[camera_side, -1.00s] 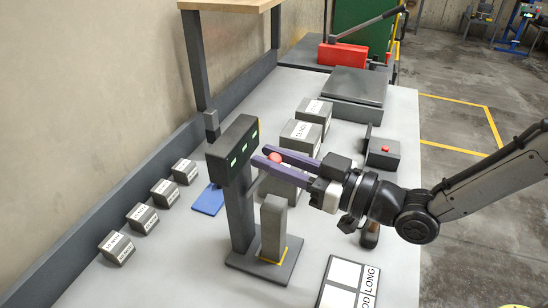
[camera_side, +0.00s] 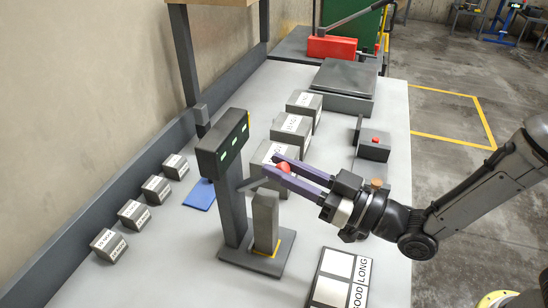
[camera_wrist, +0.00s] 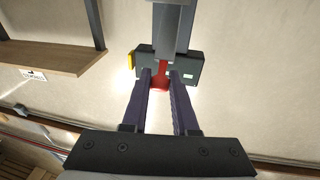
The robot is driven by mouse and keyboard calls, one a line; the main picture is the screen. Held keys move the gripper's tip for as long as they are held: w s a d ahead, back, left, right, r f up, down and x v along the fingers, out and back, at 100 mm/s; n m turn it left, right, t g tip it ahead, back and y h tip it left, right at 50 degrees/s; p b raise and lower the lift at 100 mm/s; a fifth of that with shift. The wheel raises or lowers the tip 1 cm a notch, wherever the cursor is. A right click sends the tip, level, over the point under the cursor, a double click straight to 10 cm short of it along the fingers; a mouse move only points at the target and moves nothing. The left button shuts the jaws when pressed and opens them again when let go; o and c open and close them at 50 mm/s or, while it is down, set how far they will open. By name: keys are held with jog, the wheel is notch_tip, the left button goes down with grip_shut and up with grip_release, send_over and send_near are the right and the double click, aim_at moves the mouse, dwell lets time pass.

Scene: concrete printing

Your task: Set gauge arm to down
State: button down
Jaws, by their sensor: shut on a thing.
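The gauge is a dark post (camera_side: 231,215) on a base plate, with a dark box head (camera_side: 222,146) bearing small green-lit windows. A short grey gauge arm (camera_side: 252,183) reaches from the post towards a red knob (camera_side: 284,168). My gripper (camera_side: 277,163), with purple fingers, is shut on the red knob, to the right of the head and a little lower. In the wrist view the red knob (camera_wrist: 160,76) shows between the two fingers, with the dark head (camera_wrist: 188,73) behind it. The fingers partly hide the knob and the arm's outer end.
A grey block (camera_side: 265,218) stands upright on the gauge base, just below my gripper. Labelled concrete blocks (camera_side: 292,128) stand behind the fingers. Several small labelled cubes (camera_side: 109,244) line the left side. A marked board (camera_side: 340,280) lies at the front right.

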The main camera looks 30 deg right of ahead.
jog(key=shift+s+d+f, duration=0.15)
jog(key=shift+d+f, duration=0.1)
jog(key=shift+f, duration=0.4)
notch_tip(320, 180, down, 6)
jog(key=s+d+t, duration=0.1)
jog(key=shift+s+d+f+y, duration=0.15)
jog(key=shift+s+d+y, duration=0.05)
jog(key=shift+y, duration=0.2)
jog(key=c, duration=0.7)
grip_release()
jog(key=shift+a, duration=0.1)
jog(key=shift+r, duration=0.25)
jog(key=v, duration=1.4)
jog(key=shift+a+f, duration=0.1)
jog(key=shift+f, duration=0.05)
